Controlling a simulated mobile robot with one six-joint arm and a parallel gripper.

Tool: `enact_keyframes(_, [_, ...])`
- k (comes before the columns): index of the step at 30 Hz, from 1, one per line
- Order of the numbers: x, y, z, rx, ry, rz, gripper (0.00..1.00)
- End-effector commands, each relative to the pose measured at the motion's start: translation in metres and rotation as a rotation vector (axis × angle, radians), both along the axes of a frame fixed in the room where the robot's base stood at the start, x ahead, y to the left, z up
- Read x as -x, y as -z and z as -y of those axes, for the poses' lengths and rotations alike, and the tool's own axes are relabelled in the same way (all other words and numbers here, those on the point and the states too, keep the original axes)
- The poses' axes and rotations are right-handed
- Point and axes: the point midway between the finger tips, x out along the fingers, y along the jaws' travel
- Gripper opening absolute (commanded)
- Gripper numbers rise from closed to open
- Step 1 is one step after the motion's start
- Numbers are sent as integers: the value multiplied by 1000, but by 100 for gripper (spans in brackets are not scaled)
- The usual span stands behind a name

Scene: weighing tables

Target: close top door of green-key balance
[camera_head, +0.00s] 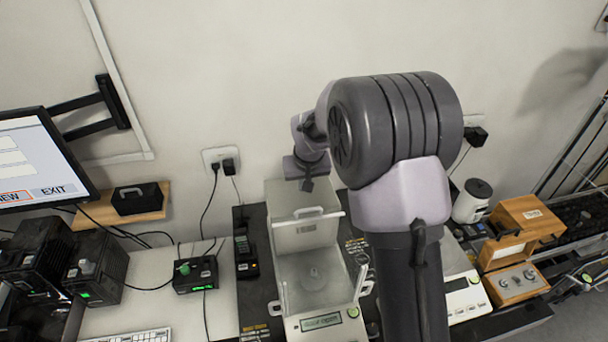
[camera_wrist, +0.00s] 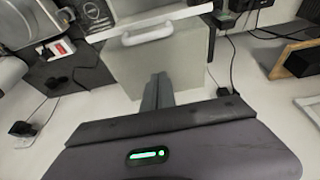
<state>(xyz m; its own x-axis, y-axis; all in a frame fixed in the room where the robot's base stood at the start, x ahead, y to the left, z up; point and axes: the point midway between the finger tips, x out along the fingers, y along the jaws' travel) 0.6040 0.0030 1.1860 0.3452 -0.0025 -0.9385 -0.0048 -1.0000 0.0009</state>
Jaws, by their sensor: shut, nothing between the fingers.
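The green-key balance (camera_head: 321,322) stands in the lower middle of the head view, with a green key at the right of its display. Its clear draft chamber shows a round pan (camera_head: 313,278) inside. The top door (camera_head: 287,194), a pale panel with a white handle, appears slid back toward the wall, leaving the chamber top open. My gripper (camera_head: 306,184) is at the rear end of this panel. In the wrist view, my gripper (camera_wrist: 158,88) is shut and empty, its fingers pointing at the pale panel (camera_wrist: 165,62) with its handle beyond; contact cannot be told.
My arm hides part of a second balance (camera_head: 465,297) at right. A small green-knobbed box (camera_head: 195,274) and black devices are at left. The wall is close behind the balance.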

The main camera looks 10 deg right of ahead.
Motion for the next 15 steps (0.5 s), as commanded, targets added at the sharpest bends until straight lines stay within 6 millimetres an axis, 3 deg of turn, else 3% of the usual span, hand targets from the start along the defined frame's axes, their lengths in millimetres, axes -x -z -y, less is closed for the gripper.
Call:
enact_keyframes(4, [-10,30,0,-1,2,-3,0])
enact_keyframes(9, [17,33,0,0,1,0,0])
enact_keyframes(15, [29,35,0,0,1,0,0])
